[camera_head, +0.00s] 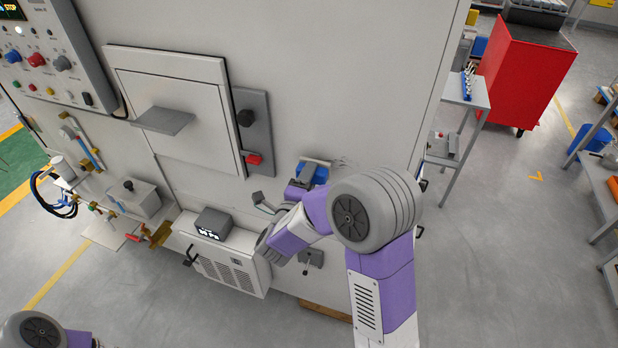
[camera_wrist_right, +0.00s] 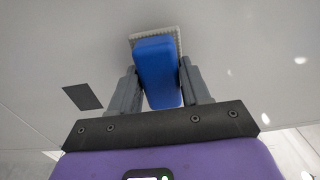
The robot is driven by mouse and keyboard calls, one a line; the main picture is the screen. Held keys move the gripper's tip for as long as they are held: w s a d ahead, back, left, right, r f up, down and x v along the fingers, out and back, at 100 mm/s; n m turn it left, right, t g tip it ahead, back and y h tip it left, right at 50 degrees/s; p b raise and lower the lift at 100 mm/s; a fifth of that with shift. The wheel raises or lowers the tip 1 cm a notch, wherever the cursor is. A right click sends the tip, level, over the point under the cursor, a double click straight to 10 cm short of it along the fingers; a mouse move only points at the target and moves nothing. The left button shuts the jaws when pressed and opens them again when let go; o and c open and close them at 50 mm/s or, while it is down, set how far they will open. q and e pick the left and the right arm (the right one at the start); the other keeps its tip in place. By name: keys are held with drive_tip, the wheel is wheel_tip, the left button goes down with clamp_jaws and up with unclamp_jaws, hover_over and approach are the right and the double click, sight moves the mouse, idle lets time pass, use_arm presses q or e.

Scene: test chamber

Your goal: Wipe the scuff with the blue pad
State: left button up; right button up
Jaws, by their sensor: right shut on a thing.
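My right gripper (camera_head: 308,182) is at the front panel of the large grey cabinet, shut on the blue pad (camera_head: 318,164). In the right wrist view, the two dark fingers of my right gripper (camera_wrist_right: 160,78) hold the blue block of the pad (camera_wrist_right: 156,66) from both sides. A pale face shows at the pad's far end, close to or against the panel; I cannot tell whether it touches. The scuff (camera_head: 343,162) shows as thin grey scribbled lines on the panel, just right of the pad. Part of it may be hidden behind the pad. My left gripper is out of view.
A vented box (camera_head: 232,262) juts out below. A red cabinet (camera_head: 524,80) and side table (camera_head: 474,92) stand to the right.

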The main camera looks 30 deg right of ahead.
sight(323, 181)
drive_tip(key=shift+p+x, duration=0.3)
drive_tip(key=shift+x, duration=0.6)
